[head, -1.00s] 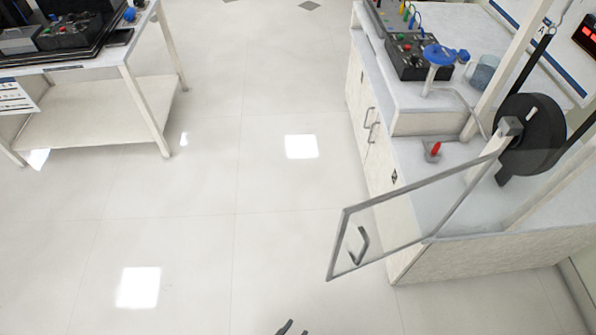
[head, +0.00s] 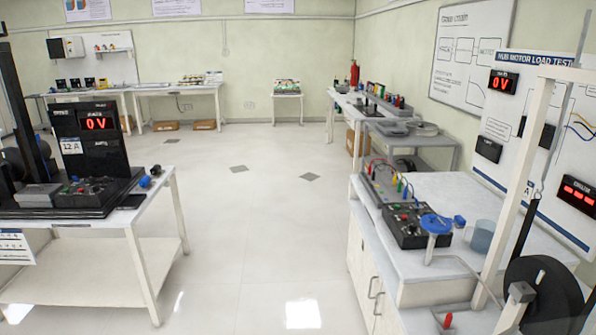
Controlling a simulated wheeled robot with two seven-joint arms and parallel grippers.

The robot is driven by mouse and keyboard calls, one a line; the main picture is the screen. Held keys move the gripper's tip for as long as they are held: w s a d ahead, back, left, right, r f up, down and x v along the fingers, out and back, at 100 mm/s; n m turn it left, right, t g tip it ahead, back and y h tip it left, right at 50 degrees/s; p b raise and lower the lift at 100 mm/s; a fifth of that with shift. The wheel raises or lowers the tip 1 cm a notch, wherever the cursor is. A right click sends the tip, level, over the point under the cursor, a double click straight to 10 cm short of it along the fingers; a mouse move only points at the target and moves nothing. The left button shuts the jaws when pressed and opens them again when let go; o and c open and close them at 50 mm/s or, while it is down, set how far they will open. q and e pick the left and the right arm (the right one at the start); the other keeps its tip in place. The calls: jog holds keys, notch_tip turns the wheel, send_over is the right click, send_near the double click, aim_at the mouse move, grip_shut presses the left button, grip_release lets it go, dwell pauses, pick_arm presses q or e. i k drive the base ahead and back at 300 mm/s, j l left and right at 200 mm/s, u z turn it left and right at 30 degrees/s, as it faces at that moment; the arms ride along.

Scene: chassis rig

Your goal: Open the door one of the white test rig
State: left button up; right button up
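The white test rig stands at the right, with a white upright post (head: 522,180), a pale bench top (head: 480,198) and a black wheel (head: 540,290) at the lower right. Its cabinet front (head: 365,285) shows handles on the left side. A red lever knob (head: 447,320) shows at the bottom edge. The clear-paned, grey-framed door is below the picture now, so I cannot see how it stands. Neither of my grippers is in view.
A control box (head: 405,225), a blue-topped stand (head: 436,225) and a bluish cup (head: 481,236) sit on the bench. A white table (head: 150,215) with a black meter unit (head: 92,150) stands left. The floor between (head: 255,240) is clear.

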aim_at(367, 281)
jog(key=l+z, duration=0.15)
jog(key=z, duration=0.8)
jog(key=i+j+z, duration=0.1)
jog(key=z, duration=0.2)
jog(key=i+j+z, duration=0.1)
jog(key=z, duration=0.25)
jog(key=i+j+z, duration=0.2)
jog(key=j, duration=0.4)
jog(key=j+z, duration=0.25)
jog(key=j, duration=0.35)
jog(key=i+j, duration=0.1)
jog(key=j, duration=0.55)
jog(key=i+j+z, duration=0.1)
jog(key=j, duration=0.55)
jog(key=i+j, duration=0.1)
jog(key=j, duration=1.25)
jog(key=i+z, duration=0.05)
